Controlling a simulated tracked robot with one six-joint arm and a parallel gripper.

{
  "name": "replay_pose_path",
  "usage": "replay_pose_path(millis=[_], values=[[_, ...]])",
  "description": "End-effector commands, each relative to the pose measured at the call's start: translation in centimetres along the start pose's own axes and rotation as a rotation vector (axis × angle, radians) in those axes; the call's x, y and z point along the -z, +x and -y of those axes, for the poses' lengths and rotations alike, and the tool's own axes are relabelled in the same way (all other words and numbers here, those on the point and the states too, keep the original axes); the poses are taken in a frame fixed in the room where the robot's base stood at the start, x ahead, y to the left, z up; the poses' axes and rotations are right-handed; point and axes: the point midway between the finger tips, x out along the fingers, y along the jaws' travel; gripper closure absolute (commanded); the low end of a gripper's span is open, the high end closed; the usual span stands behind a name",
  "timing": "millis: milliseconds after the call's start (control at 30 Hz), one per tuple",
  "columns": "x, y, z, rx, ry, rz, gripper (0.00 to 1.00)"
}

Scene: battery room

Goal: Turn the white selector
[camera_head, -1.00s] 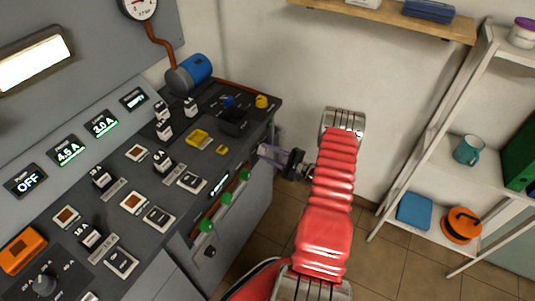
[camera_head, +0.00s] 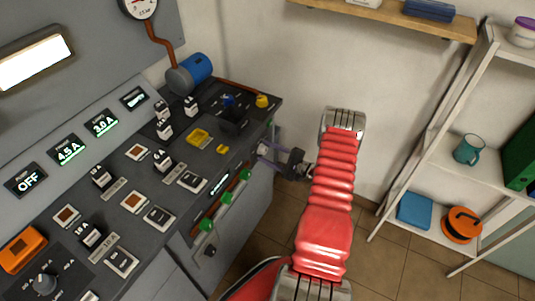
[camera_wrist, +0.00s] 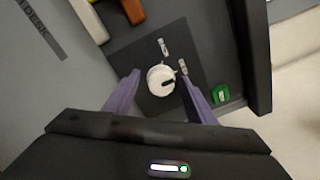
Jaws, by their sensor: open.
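The white selector (camera_wrist: 159,79) is a round white knob with a dark mark, on a dark panel in the wrist view. I cannot make it out in the head view, where the console's end hides it. My gripper (camera_wrist: 159,76) has its two purple fingers apart, one on each side of the knob in the picture. I cannot tell whether they reach down around it or touch it. In the head view my gripper (camera_head: 262,155) is at the right end of the console, with the fingertips close to its side.
The console (camera_head: 150,180) carries many switches, buttons and displays. Green-knobbed levers (camera_head: 227,198) line its front. In the wrist view a green part (camera_wrist: 221,94) sits right of the selector, near a dark raised edge (camera_wrist: 252,50). A shelf rack (camera_head: 440,170) stands right.

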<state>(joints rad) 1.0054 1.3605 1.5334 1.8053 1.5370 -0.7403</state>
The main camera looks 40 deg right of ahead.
Motion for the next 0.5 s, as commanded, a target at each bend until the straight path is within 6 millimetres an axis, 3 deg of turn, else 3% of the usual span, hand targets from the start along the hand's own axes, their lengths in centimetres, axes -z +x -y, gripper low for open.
replay_pose_path(millis=[267,500], values=[[0.1,-1.1,0.1,0.001,-0.001,-0.001,0.49],[0.1,-4.6,0.1,0.002,0.0,-0.004,0.49]])
